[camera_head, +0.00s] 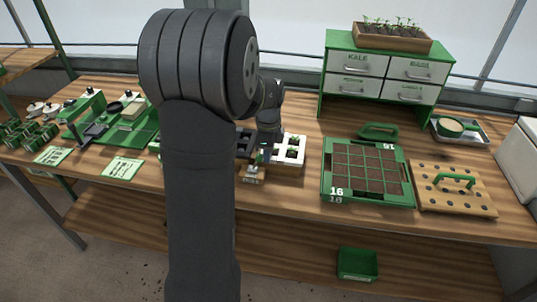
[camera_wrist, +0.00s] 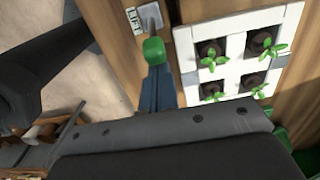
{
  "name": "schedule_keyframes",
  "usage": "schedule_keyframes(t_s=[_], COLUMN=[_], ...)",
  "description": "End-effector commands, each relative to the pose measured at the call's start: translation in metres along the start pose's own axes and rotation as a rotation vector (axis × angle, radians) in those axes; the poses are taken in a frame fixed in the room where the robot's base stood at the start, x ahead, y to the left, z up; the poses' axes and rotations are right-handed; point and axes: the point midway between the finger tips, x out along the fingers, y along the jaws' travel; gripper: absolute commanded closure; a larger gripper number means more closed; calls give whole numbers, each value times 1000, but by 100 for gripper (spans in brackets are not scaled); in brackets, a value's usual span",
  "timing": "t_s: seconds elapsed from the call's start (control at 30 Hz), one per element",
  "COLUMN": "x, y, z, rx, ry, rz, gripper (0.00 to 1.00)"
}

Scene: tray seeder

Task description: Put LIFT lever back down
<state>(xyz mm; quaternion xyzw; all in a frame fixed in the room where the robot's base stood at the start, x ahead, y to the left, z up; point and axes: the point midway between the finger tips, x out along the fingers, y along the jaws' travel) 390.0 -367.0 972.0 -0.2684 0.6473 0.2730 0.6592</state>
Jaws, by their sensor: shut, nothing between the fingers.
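In the wrist view, the LIFT lever shows as a green grip (camera_wrist: 153,50) on a metal stem that comes from a grey plate (camera_wrist: 151,20). The label reading LIFT (camera_wrist: 134,20) is beside the plate. My gripper (camera_wrist: 158,88) is shut and empty, with its dark fingers right up against the green grip in the picture. I cannot tell whether they touch. In the head view my gripper (camera_head: 262,156) is at the front of the white seedling tray, and my arm hides much of this area. The lever's angle is hard to judge.
The white tray (camera_wrist: 190,60) holds several seedlings close beside the lever. In the head view, a green soil tray (camera_head: 327,172) and a wooden dibble board (camera_head: 455,200) lie to the right. A green drawer cabinet (camera_head: 322,85) stands behind. Green equipment (camera_head: 140,130) is on the left.

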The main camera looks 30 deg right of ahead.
Motion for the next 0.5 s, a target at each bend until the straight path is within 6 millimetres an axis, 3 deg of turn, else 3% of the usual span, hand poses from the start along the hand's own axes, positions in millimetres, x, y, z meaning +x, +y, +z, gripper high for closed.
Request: schedule_keyframes(t_s=[0.5], x=[-6], y=[0], z=[16], rx=[-6], ry=[157], rz=[0], gripper=[100])
